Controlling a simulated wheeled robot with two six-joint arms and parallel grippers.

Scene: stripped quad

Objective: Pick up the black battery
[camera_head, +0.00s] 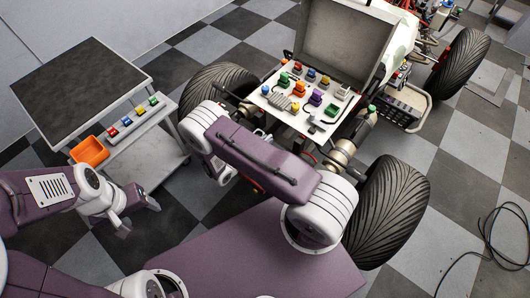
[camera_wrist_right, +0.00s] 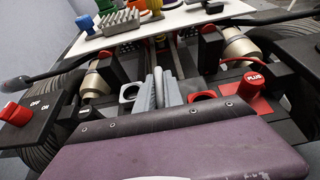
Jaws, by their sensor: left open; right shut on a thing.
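My right gripper (camera_wrist_right: 158,92) is shut on the black battery (camera_wrist_right: 189,89), at the centre of the right wrist view. A grey ring (camera_wrist_right: 127,93) and a red ring (camera_wrist_right: 203,97) flank its pale fingers, and most of the battery is hidden. In the head view my right arm covers this gripper and the battery. My left gripper (camera_head: 123,222) is open and empty, low beside the cart at the left.
A red cap marked PLUS (camera_wrist_right: 255,82) and an ON/OFF switch box (camera_wrist_right: 28,122) sit either side of the grip. A white board (camera_head: 301,104) with coloured parts lies on the quad beyond. A cart (camera_head: 80,85) carries an orange bin (camera_head: 89,151). Large tyres (camera_head: 389,212) stand close to my right arm.

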